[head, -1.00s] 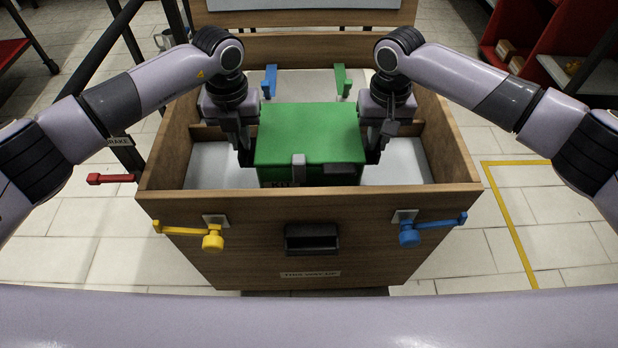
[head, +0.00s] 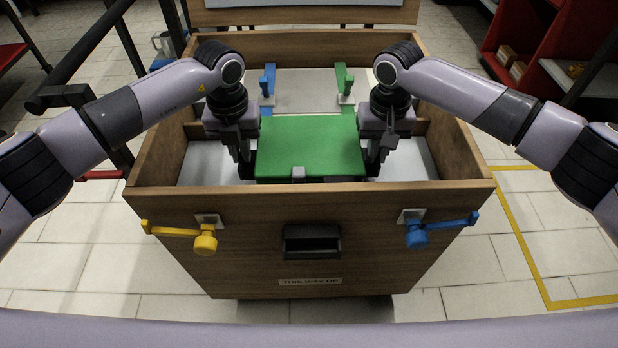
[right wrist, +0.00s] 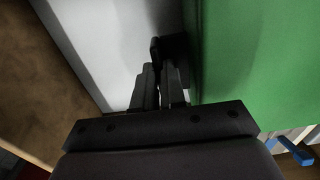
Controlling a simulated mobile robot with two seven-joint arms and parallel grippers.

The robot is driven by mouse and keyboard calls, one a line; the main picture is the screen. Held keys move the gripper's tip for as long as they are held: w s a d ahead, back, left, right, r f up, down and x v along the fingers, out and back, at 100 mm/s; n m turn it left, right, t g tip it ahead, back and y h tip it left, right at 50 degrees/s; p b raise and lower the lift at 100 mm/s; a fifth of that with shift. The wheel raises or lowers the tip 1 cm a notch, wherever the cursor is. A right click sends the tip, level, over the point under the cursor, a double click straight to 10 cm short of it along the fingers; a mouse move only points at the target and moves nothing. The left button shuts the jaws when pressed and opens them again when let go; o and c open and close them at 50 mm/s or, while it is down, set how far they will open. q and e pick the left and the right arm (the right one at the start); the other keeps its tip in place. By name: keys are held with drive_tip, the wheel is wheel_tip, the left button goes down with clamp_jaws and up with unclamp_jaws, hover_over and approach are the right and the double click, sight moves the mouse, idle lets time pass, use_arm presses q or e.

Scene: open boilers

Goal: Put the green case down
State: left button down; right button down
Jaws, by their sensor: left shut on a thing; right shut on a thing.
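The green case (head: 311,146) is between my two grippers, inside the open wooden crate (head: 250,236), with its top face up and level. My left gripper (head: 246,172) is shut at the case's left side. My right gripper (head: 373,170) is shut at its right side. In the right wrist view the fingers (right wrist: 163,95) close on a dark part on the side of the green case (right wrist: 245,60). The case's lower front is hidden behind the crate's front wall, so I cannot tell whether its underside touches the crate's floor.
Yellow (head: 204,241) and blue (head: 417,236) latches are on the crate's front wall. A blue latch (head: 268,82) and a green latch (head: 344,82) stand behind the case. A red shelf (head: 520,45) is at the back right. Pale floor is free to the right.

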use_arm(q)
drive_tip(key=shift+a+f, duration=0.15)
drive_tip(key=shift+f, duration=0.2)
use_arm(e)
drive_tip(key=shift+d+f, duration=0.15)
drive_tip(key=shift+f, duration=0.2)
use_arm(q)
drive_tip(key=c, duration=1.6)
unclamp_jaws()
drive_tip(key=shift+f+b, duration=0.1)
drive_tip(key=shift+b, duration=0.2)
drive_tip(key=shift+c, duration=0.2)
use_arm(e)
drive_tip(key=c, duration=1.6)
unclamp_jaws()
drive_tip(key=shift+f, duration=0.15)
drive_tip(key=shift+c, duration=0.2)
use_arm(q)
drive_tip(key=o, duration=0.4)
use_arm(e)
drive_tip(key=o, duration=0.4)
use_arm(q)
drive_tip(key=shift+o, duration=0.2)
use_arm(e)
drive_tip(key=shift+o, duration=0.2)
